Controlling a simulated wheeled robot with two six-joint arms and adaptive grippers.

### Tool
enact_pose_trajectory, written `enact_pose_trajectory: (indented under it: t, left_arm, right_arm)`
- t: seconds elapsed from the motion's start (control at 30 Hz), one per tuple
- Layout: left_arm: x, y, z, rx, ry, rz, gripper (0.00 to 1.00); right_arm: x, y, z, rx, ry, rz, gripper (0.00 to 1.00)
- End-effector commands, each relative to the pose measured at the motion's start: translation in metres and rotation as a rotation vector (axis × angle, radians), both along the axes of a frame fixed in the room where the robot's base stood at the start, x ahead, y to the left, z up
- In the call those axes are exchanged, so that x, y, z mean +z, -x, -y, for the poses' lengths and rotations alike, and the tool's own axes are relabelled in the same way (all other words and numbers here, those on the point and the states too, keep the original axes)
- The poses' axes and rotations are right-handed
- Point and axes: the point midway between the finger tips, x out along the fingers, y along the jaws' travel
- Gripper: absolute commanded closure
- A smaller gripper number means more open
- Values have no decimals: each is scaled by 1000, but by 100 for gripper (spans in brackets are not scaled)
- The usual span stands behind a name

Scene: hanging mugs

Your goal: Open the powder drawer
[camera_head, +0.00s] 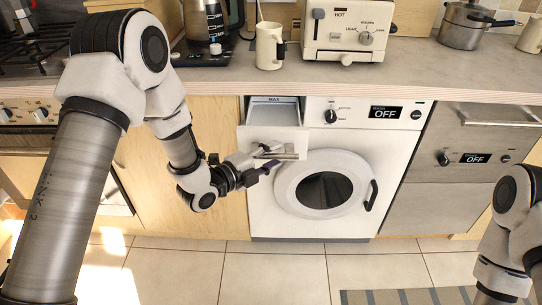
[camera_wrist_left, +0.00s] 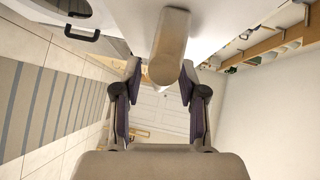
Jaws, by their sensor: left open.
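The powder drawer (camera_head: 272,141) is at the upper left of the white washing machine (camera_head: 408,150). It stands pulled out, and its inside with a MAX mark shows from above. Its pale bar handle (camera_head: 287,155) is on the front. My left gripper (camera_head: 266,164) is at the left end of this handle, in front of the drawer. In the left wrist view my gripper (camera_wrist_left: 160,82) is open, and the end of a pale bar, seemingly the handle (camera_wrist_left: 169,48), shows between the fingertips. Contact cannot be told. My right gripper is out of view.
The round washer door (camera_head: 291,190) is shut beside the gripper. The floor (camera_head: 275,265) in front is clear, with a striped rug (camera_head: 400,297) at right.

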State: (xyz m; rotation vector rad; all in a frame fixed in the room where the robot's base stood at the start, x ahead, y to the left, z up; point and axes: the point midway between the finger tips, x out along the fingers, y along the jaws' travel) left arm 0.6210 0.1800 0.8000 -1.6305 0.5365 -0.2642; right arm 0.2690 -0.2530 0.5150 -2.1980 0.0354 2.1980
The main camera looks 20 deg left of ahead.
Motion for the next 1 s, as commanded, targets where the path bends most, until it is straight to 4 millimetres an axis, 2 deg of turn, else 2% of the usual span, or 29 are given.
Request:
enact_pose_trajectory:
  t: [0.17,0.27,0.53,0.7,1.0]
  left_arm:
    - [1,3,-3,1,1,-1,59]
    - [2,15,-10,4,3,-2,59]
    - [12,73,-44,8,8,-2,59]
    - [16,96,-56,5,5,-2,59]
    - [16,104,-58,-1,-1,1,59]
  right_arm:
    - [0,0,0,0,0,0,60]
    - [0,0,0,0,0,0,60]
    - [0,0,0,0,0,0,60]
    - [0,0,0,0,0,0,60]
    - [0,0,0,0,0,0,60]
